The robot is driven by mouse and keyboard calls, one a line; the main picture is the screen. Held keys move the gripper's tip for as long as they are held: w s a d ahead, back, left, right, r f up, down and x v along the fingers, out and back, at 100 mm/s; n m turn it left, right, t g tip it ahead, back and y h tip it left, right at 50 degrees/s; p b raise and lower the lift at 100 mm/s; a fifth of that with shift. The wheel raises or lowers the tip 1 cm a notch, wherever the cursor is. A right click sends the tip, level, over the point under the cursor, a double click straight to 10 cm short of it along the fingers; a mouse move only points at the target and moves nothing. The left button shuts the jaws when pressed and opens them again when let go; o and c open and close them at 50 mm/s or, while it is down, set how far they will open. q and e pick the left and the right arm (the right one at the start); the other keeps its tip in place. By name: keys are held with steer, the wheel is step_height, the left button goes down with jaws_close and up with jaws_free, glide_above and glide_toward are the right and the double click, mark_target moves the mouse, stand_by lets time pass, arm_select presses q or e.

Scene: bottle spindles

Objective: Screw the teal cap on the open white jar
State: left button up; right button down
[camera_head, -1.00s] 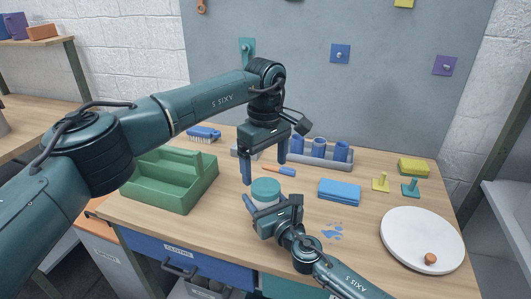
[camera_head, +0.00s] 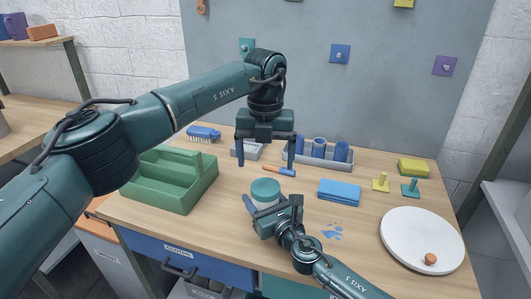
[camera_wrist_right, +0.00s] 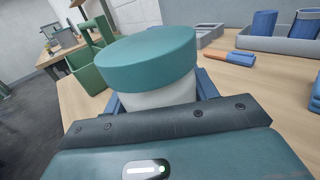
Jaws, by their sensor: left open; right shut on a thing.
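The teal cap (camera_head: 265,189) sits on top of the white jar (camera_head: 263,204) near the front middle of the table. In the right wrist view the teal cap (camera_wrist_right: 147,57) covers the top of the white jar (camera_wrist_right: 160,97); I cannot tell how tightly it is seated. My right gripper (camera_head: 268,208) is shut around the jar's body, below the cap. My left gripper (camera_head: 265,158) is open and empty, fingers pointing down, above and behind the cap and apart from it.
A green caddy (camera_head: 172,197) stands at the left. A grey tray (camera_head: 328,163) with blue cylinders, an orange-and-blue tool (camera_head: 279,171) and a blue block (camera_head: 339,192) lie behind and right of the jar. A white round board (camera_head: 422,232) is at the right, and a blue spill (camera_head: 333,231) is on the table.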

mark_target(265, 186)
arm_select(q)
steer(key=n, duration=0.6)
steer(key=shift+r+n, duration=0.2)
steer(key=shift+n, duration=0.1)
steer(key=n, duration=0.4)
steer(key=shift+r, duration=0.15)
steer(key=shift+f, duration=4.05)
steer(key=shift+c, duration=0.2)
